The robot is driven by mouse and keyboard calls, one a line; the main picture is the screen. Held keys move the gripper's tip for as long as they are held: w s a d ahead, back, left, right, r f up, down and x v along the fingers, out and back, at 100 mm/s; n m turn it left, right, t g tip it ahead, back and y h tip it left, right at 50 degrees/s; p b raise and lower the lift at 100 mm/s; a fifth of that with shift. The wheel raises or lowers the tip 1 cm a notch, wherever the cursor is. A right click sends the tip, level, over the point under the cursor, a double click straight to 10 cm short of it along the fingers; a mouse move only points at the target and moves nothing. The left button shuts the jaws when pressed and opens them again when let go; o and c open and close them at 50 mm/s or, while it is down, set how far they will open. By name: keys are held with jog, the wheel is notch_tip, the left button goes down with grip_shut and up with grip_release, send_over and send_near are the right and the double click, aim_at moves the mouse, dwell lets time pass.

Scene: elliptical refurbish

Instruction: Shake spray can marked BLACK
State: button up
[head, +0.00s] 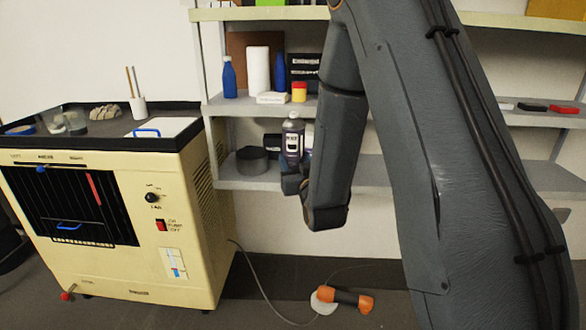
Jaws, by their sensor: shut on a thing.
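A spray can (292,138) with a dark grey body and a pale label stands upright in front of the shelf unit, near the picture's middle. The writing on its label is too small to read. My gripper (291,176) is at the can's lower end and shut on it. The can's base and most of the fingers are hidden or too small to make out. My arm comes down from the top right and bends back toward the can.
The shelf unit (236,184) behind holds bottles, a white cylinder (258,70) and a dark round tin (252,160). A cream cabinet machine (190,215) stands left, with a cup of sticks (138,107) on top. An orange-black tool (345,299) lies on the floor.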

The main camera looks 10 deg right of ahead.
notch_tip(320, 180, down, 7)
notch_tip(320, 180, up, 7)
jog(key=shift+r, duration=0.1)
notch_tip(320, 180, down, 7)
